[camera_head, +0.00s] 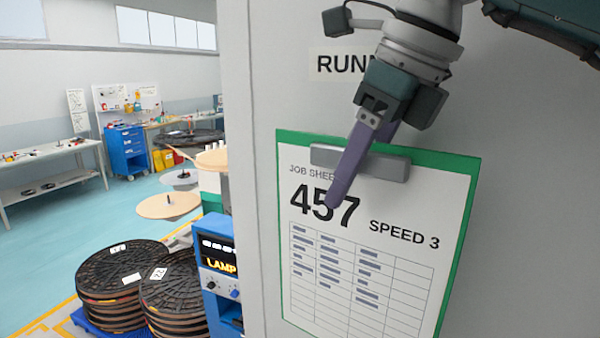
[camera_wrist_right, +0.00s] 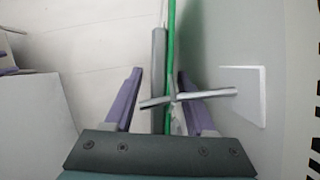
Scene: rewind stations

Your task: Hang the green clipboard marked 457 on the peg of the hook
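The green clipboard (camera_head: 455,162) marked 457 stands upright, close in front of a light grey panel in the head view. A grey clip (camera_head: 385,166) runs along its top. My right gripper (camera_head: 336,198) is at the top of the clipboard, its purple finger in front of the clip. In the right wrist view the fingers of this gripper (camera_wrist_right: 160,100) stand apart, either side of the clip and green board, with a gap beside the clip. The hook's metal peg (camera_wrist_right: 215,94) reaches from a white plate across the board's top edge. I cannot tell whether it passes through a hole. My left gripper is out of view.
The grey panel (camera_head: 270,80) bears a label starting "RUNN" (camera_head: 340,66). To the left are a blue machine with a LAMP display (camera_head: 218,262), stacked dark reels (camera_head: 112,275), a blue drawer cabinet (camera_head: 127,150) and a white table (camera_head: 50,155). Open floor lies between them.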

